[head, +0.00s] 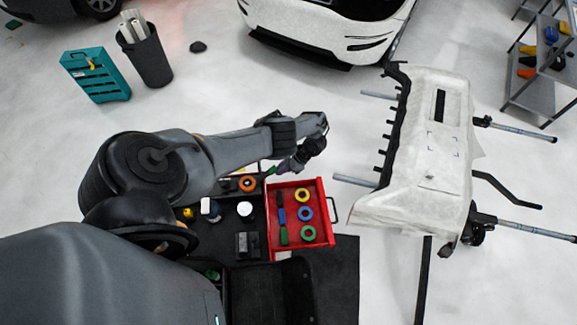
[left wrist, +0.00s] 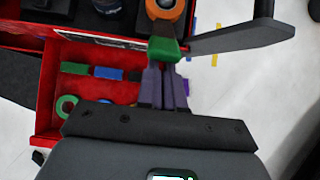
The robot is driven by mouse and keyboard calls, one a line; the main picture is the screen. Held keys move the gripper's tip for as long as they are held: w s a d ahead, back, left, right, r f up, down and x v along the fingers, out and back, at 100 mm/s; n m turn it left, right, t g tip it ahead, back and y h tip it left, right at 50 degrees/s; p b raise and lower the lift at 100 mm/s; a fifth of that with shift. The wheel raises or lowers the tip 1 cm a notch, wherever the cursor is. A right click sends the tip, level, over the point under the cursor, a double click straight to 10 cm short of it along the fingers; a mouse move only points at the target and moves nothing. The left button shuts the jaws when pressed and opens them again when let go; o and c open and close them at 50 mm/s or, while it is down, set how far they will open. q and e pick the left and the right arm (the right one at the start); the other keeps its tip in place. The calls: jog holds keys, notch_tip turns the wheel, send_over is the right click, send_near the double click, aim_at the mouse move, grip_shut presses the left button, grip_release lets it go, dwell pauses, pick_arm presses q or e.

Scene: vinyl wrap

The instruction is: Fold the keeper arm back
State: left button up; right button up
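My left gripper (head: 285,165) is over the back edge of the tool cart, its purple fingers close together. In the left wrist view the fingers (left wrist: 165,80) meet a small green piece (left wrist: 165,48), which looks held at their tips. It also shows in the head view (head: 270,170). A flat dark grey arm (left wrist: 230,40) reaches right from beside the green piece. I cannot tell whether it is the keeper arm or whether they are joined. An orange roll (head: 247,184) lies just beyond the green piece. My right gripper is not in view.
The open red drawer (head: 322,183) holds coloured rolls and small blocks. A white panel (head: 405,207) rests on a stand to the right, with bars sticking out. A teal case (head: 95,77) and dark bin (head: 150,65) stand back left. Floor between cart and panel is clear.

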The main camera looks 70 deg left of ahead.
pick_arm(q)
jog(key=o, duration=0.5)
jog(key=shift+s, duration=0.35)
jog(key=o, duration=0.4)
jog(key=shift+w, duration=0.15)
jog(key=shift+o, duration=0.2)
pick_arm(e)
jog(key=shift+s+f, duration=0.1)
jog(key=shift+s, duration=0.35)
pick_arm(q)
jog(key=shift+w+d+r, duration=0.1)
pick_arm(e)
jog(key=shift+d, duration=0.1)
pick_arm(q)
jog(key=p+v, duration=0.1)
jog(key=v, duration=0.9)
jog(key=shift+r+p, duration=0.25)
jog(key=shift+p, duration=0.05)
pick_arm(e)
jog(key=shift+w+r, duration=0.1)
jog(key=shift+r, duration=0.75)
pick_arm(q)
jog(key=shift+w, duration=0.15)
